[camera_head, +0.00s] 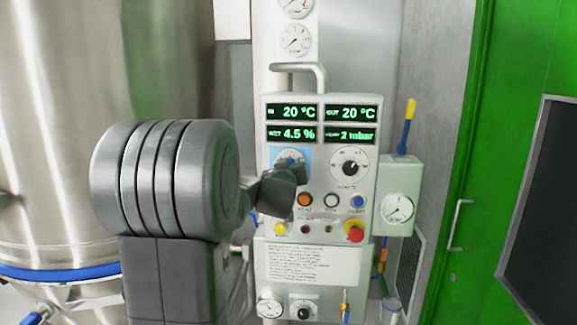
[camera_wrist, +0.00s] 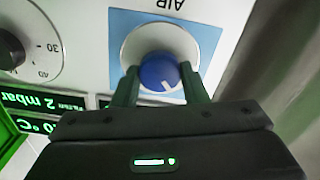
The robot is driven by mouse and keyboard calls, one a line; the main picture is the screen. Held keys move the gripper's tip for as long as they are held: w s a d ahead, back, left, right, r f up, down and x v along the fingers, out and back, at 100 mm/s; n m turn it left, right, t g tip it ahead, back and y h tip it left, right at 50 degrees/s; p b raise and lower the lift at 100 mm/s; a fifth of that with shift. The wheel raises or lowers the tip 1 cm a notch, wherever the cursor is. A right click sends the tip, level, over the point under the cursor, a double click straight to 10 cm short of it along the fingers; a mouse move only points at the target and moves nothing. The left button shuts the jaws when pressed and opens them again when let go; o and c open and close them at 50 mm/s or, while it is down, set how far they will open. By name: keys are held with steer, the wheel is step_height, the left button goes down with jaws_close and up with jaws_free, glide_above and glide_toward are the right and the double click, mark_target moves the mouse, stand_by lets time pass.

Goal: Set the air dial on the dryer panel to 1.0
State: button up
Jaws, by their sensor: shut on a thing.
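The air dial (camera_wrist: 158,68) is a blue knob with a white pointer mark, on a pale round plate in a blue square marked AIR, which appears upside down in the wrist view. The pointer mark shows toward the lower right of the knob there; I cannot read the dial's scale. My gripper (camera_wrist: 160,76) is shut on the knob, one finger on each side. In the head view my gripper (camera_head: 290,178) reaches the dryer panel (camera_head: 316,180) from the left and covers the lower part of the air dial (camera_head: 290,156).
A second, black dial (camera_head: 350,167) sits right of the air dial. Green displays (camera_head: 321,122) are above; several buttons and a red emergency stop (camera_head: 354,231) are below. A curved handle (camera_head: 299,70) tops the panel. A steel vessel (camera_head: 60,130) stands left, a green door (camera_head: 480,120) right.

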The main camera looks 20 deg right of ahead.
steer(key=shift+n+p, duration=0.3)
steer(key=shift+n, duration=1.7)
steer(key=o, duration=1)
steer(key=shift+c, duration=0.2)
steer(key=shift+s+a, duration=0.1)
steer(key=b+v, duration=0.2)
steer(key=v, duration=1.1)
steer(key=shift+s+a, duration=0.15)
steer(key=shift+a, duration=0.05)
steer(key=shift+f, duration=0.1)
steer(key=p+x, duration=0.2)
steer(key=x, duration=1.1)
steer(key=shift+w+d, duration=0.3)
